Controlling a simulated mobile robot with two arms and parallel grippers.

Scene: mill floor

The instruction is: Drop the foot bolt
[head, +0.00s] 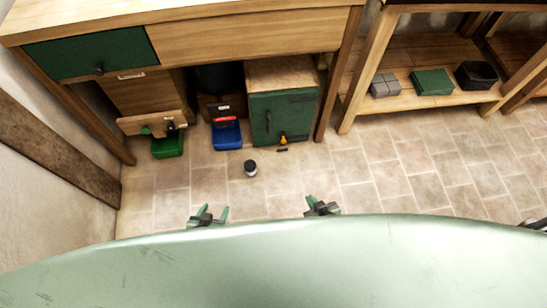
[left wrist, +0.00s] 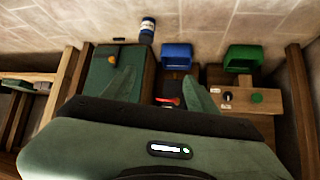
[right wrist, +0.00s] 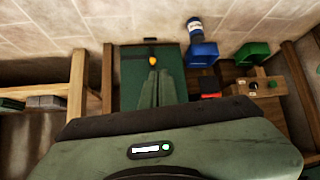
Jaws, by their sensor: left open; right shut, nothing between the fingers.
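The foot bolt (head: 283,138) has an orange knob and sits low on the green door (head: 275,118) of a small cabinet under the bench. A small dark piece (head: 282,150) lies on the floor just below it. The bolt also shows in the right wrist view (right wrist: 152,62), beyond my fingertips, and in the left wrist view (left wrist: 116,40). My right gripper (head: 322,204) is shut and empty, in front of the cabinet and apart from the bolt. My left gripper (head: 208,211) is open and empty, further left. Whether the bolt is raised or lowered is too small to tell.
A dark jar with a pale band (head: 250,168) stands on the floor before the cabinet. A blue bin (head: 227,137) and a green bin (head: 167,146) are left of the cabinet under the wooden bench (head: 245,42). A shelf (head: 440,98) stands right. Tiled floor lies open in front.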

